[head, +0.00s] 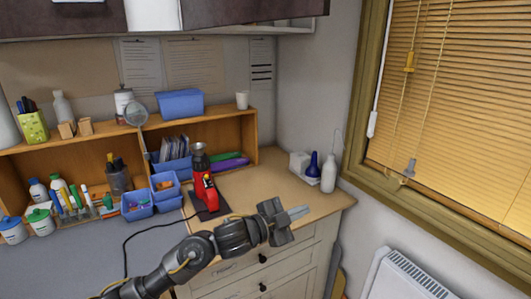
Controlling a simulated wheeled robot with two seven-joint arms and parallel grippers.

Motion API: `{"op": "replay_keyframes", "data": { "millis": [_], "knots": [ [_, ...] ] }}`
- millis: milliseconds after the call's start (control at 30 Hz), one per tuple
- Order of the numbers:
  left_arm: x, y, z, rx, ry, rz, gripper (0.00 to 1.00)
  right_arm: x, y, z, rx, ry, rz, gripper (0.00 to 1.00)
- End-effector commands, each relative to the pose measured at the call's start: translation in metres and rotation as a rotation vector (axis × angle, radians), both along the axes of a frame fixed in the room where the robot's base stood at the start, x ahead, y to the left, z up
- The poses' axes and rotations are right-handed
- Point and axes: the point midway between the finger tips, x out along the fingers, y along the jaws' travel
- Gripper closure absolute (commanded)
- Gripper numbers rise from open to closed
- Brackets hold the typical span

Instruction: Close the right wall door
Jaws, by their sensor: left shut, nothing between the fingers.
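Dark wall cabinet fronts run along the top edge of the head view. The right one (250,10) shows only its lower part, and the frame's top edge cuts it off. I cannot tell from this how far it stands open. My left gripper (298,212) is shut and empty. It is over the front right part of the wooden counter, well below the cabinet. My right gripper is not in view.
A red device (205,192) stands on a dark mat beside blue bins (138,204). A wooden shelf (235,122) with supplies stands behind. A white bottle (328,174) is at the counter's right end. The window blind (450,110) and radiator (405,277) are at right.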

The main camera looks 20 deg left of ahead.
Motion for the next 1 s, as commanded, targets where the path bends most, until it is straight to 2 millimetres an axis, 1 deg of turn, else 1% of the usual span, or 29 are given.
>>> {"op": "replay_keyframes", "data": {
  "millis": [33,67,100,167,200,267,300,367,400,467,500,567,600,700,800,900,1000],
  "knots": [
    [0.015,0.001,0.037,0.046,-0.093,-0.064,1.0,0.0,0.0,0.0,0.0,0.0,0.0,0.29],
    [0.02,0.001,0.055,0.07,-0.14,-0.103,1.0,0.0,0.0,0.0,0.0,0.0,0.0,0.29],
    [0.026,0.001,0.079,0.102,-0.197,-0.157,1.0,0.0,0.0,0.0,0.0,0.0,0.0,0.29],
    [0.032,0.006,0.115,0.152,-0.274,-0.232,1.0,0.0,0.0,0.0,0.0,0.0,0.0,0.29],
    [0.034,0.012,0.14,0.186,-0.319,-0.277,1.0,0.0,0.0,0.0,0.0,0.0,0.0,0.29],
    [0.034,0.024,0.176,0.234,-0.38,-0.34,1.0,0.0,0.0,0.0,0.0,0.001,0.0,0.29],
    [0.033,0.034,0.201,0.265,-0.414,-0.378,1.0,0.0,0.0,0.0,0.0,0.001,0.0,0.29],
    [0.027,0.052,0.239,0.307,-0.461,-0.428,1.0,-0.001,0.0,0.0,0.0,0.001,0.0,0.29],
    [0.022,0.066,0.264,0.332,-0.485,-0.457,1.0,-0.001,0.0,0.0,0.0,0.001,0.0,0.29],
    [0.009,0.087,0.3,0.361,-0.519,-0.497,1.0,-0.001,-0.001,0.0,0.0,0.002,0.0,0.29],
    [0.0,0.102,0.322,0.376,-0.536,-0.519,1.0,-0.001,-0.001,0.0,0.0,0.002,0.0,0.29],
    [-0.017,0.123,0.353,0.392,-0.56,-0.547,1.0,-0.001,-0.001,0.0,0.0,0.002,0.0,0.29],
    [-0.028,0.136,0.371,0.399,-0.575,-0.563,1.0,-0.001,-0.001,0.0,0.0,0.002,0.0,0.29],
    [-0.057,0.164,0.407,0.406,-0.604,-0.594,1.0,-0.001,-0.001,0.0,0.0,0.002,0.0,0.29],
    [-0.079,0.183,0.43,0.404,-0.624,-0.617,1.0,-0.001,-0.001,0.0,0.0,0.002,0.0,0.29],
    [-0.093,0.194,0.443,0.399,-0.637,-0.631,1.0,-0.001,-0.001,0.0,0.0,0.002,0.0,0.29],
    [-0.098,0.198,0.447,0.398,-0.64,-0.637,1.0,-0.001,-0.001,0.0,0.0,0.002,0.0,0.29]
  ]
}}
